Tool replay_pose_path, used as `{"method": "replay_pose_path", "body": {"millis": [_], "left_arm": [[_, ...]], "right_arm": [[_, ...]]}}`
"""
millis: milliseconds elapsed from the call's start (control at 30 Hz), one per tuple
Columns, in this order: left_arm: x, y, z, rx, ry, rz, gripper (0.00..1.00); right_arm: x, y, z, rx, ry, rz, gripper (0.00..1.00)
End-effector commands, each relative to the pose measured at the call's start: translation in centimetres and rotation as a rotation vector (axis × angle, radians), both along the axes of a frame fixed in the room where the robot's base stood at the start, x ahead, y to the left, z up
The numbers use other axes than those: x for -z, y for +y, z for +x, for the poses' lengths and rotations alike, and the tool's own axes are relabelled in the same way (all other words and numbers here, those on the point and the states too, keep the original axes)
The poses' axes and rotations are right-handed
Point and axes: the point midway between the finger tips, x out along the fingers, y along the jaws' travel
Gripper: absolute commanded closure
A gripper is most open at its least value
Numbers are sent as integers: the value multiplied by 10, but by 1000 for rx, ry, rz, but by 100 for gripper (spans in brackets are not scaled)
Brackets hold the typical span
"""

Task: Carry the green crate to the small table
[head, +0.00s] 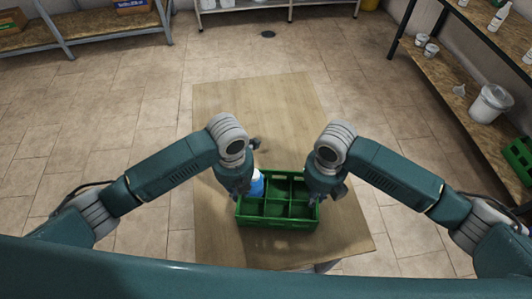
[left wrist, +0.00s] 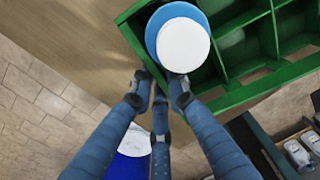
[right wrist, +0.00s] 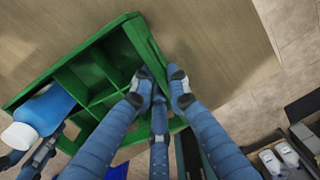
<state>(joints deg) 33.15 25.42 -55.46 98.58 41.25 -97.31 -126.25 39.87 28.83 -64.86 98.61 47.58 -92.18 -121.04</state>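The green crate (head: 277,222), an open box with several compartments, stands on a wooden table (head: 255,110) near its front edge. A blue bottle with a white cap (head: 257,184) stands in its left part; it also shows in the left wrist view (left wrist: 183,42). My left gripper (head: 239,188) is at the crate's left end, its fingers (left wrist: 160,92) apart beside the crate corner. My right gripper (head: 326,188) is at the right end, its fingers (right wrist: 158,88) apart on either side of the end wall. Contact is unclear. I cannot identify a separate small table.
Shelving (head: 90,25) stands at the back left. Tiled floor is free left of and behind the table.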

Motion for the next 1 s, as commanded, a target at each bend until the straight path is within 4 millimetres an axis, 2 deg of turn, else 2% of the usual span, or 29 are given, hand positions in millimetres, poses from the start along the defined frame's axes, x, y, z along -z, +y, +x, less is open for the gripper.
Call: {"method": "replay_pose_path", "body": {"millis": [33,67,333,467,567,800,1000], "left_arm": [[-1,0,0,0,0,1,73],[-1,0,0,0,0,1,68],[-2,0,0,0,0,0,68],[-10,0,1,0,-2,-2,68],[-26,-1,2,1,-5,-3,68],[-77,0,2,1,-5,-2,68],[-109,0,1,1,-2,0,68]], "right_arm": [[-1,-1,0,1,0,-1,73],[-1,-1,0,1,0,-1,68],[-1,0,0,0,0,-1,68],[-1,0,0,0,0,-1,68],[-1,0,0,0,0,-1,68],[-1,0,0,0,0,0,68],[-1,0,0,0,0,0,68]]}}
